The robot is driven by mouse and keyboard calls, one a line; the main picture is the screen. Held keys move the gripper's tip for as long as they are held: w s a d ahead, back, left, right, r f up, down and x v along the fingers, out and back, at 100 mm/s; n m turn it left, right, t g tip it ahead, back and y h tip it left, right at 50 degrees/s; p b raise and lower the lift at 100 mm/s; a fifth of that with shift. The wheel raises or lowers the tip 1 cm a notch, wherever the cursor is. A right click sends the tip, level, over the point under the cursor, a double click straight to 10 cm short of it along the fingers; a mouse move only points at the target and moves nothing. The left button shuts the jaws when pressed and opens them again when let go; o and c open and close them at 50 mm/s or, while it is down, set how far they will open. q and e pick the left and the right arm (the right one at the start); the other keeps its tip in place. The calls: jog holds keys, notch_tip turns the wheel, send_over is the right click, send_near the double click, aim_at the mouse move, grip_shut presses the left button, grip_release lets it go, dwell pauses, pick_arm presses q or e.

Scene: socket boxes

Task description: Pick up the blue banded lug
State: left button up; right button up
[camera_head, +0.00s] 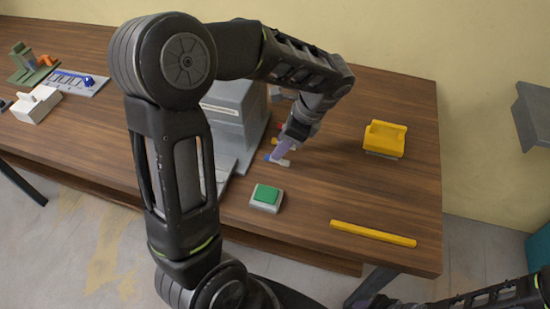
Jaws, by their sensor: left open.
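The blue banded lug (277,160) is a small pale piece with a blue end, lying on the wooden table right beside the grey machine. My left gripper (281,152) points down over it, its fingertips close to the lug and partly covering it. The left gripper is open; whether it touches the lug I cannot tell. Small pieces with red and yellow colour (276,141) show just behind the fingers, partly hidden. Of my right arm only a dark link shows at the lower right corner, and its gripper is out of view.
A grey machine (231,108) stands left of the gripper, partly hidden by my arm. A green button on a grey base (266,197), a yellow block (384,138) and a yellow bar (373,234) lie on the table (330,185). A white block (37,104) and a slotted plate (77,81) are far left.

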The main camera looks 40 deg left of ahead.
aim_at(285, 163)
pick_arm(q)
jog(key=x, duration=0.5)
jog(key=shift+p, duration=0.3)
jog(key=shift+d, duration=0.1)
grip_shut()
dwell(0.4)
